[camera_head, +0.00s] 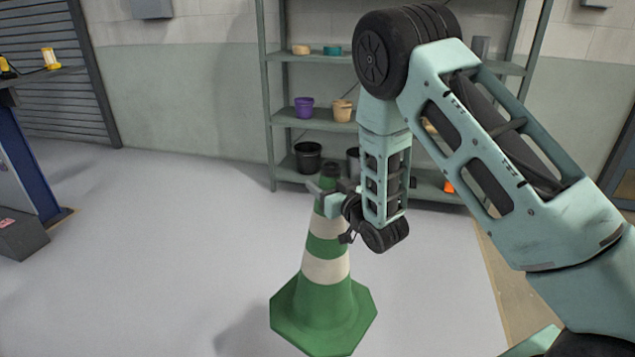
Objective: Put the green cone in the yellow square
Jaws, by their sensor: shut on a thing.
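A green cone (328,250) with white bands and a wide green base is in the middle of the head view. It is close to upright, with a slight tilt. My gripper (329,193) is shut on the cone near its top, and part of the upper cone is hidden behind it. A shadow lies on the floor to the left of the base; whether the base touches the floor I cannot tell. No yellow square shows in this view.
A grey shelf rack (270,100) stands against the back wall with buckets, including a purple bucket (304,107) and a black bucket (308,157). A blue cabinet (25,165) and a grey box (20,237) are at the left. The pale floor (140,250) between is clear.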

